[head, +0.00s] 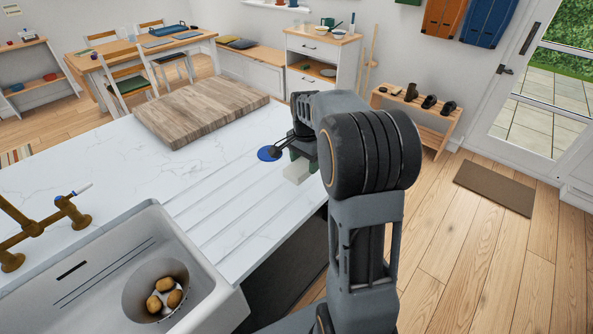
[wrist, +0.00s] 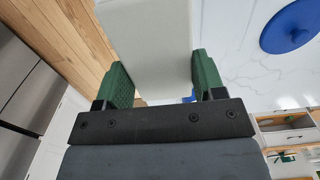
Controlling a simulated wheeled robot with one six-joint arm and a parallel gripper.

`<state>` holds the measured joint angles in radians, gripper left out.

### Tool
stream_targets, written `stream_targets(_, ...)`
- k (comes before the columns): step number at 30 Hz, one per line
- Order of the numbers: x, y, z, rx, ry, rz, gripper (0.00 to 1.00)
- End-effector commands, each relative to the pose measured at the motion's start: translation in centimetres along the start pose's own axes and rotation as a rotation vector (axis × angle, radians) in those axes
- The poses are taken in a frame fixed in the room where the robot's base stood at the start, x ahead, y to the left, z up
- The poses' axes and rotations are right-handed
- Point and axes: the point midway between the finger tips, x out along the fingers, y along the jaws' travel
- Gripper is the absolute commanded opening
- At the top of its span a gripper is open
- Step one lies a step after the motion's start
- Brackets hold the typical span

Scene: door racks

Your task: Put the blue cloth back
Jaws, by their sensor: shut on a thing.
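My gripper (wrist: 160,84) is shut on a pale white block-like thing (wrist: 148,40), with one green finger pad on each side of it. In the head view my gripper (head: 302,158) is over the counter's right edge, and the white thing (head: 297,172) shows below it. A flat round blue thing (head: 268,153) lies on the counter just left of my gripper. In the wrist view this blue thing (wrist: 290,25) looks like a disc with a raised middle, apart from my fingers. I cannot make out a blue cloth for certain.
A wooden board (head: 200,108) lies on the white counter (head: 110,160). The sink (head: 215,300) holds a colander (head: 135,290) with potatoes. A shoe rack (head: 415,115), a doormat (head: 494,188) and hanging blue (head: 488,20) and orange (head: 443,17) things are near the door.

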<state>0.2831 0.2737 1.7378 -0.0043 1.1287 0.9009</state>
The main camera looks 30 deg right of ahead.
Motion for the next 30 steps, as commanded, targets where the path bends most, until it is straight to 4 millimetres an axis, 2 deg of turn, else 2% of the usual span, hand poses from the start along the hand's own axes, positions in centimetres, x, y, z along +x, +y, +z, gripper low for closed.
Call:
stream_targets(3,1.7,-1.5,0.0,-0.001,-0.001,0.001,0.44)
stream_targets(9,3.1,-2.7,-0.1,-0.001,0.001,-0.001,0.44)
stream_targets(16,4.0,-3.3,-0.1,-0.001,0.000,0.001,0.44)
stream_targets(24,7.0,-3.3,-0.1,0.000,0.001,0.000,0.44)
stream_targets(29,7.1,-3.3,-0.1,0.000,0.001,-0.001,0.44)
stream_targets(30,7.1,-3.3,-0.1,0.000,0.001,0.000,0.65)
